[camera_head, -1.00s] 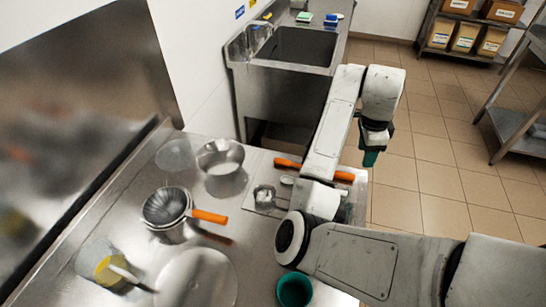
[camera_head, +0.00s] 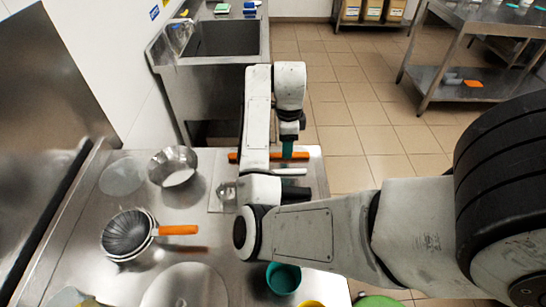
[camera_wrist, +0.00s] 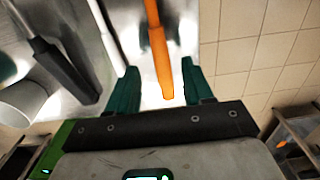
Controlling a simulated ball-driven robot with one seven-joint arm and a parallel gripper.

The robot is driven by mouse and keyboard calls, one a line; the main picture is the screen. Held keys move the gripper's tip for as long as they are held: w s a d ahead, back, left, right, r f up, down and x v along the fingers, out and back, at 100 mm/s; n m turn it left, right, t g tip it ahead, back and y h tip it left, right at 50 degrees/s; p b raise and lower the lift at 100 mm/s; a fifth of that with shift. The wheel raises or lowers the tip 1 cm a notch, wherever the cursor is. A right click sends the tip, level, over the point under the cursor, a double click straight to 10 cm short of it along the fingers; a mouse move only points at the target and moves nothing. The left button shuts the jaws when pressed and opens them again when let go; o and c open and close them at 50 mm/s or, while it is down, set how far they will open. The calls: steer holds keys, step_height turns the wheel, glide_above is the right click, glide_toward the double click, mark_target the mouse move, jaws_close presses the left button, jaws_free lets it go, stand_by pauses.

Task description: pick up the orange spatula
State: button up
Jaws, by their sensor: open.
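The orange spatula (camera_head: 299,155) lies across the far end of the steel table, its middle hidden behind my arm in the head view. In the wrist view its orange handle (camera_wrist: 158,50) runs from the top edge down between my fingertips. My gripper (camera_head: 288,149) points down by the handle's right end. In the wrist view my gripper (camera_wrist: 160,86) is open, one green finger on each side of the handle, with nothing held. I cannot tell the exact height of the fingers over the handle.
A metal bowl (camera_head: 173,167) and a strainer (camera_head: 128,233) with an orange handle stand left on the table. A black-handled utensil (camera_wrist: 67,75) lies beside the spatula. A teal cup (camera_head: 283,278) stands near the front. Open tiled floor lies right of the table.

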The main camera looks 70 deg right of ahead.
steer(key=shift+d+f, duration=0.1)
steer(key=shift+f, duration=1.6)
jaws_close()
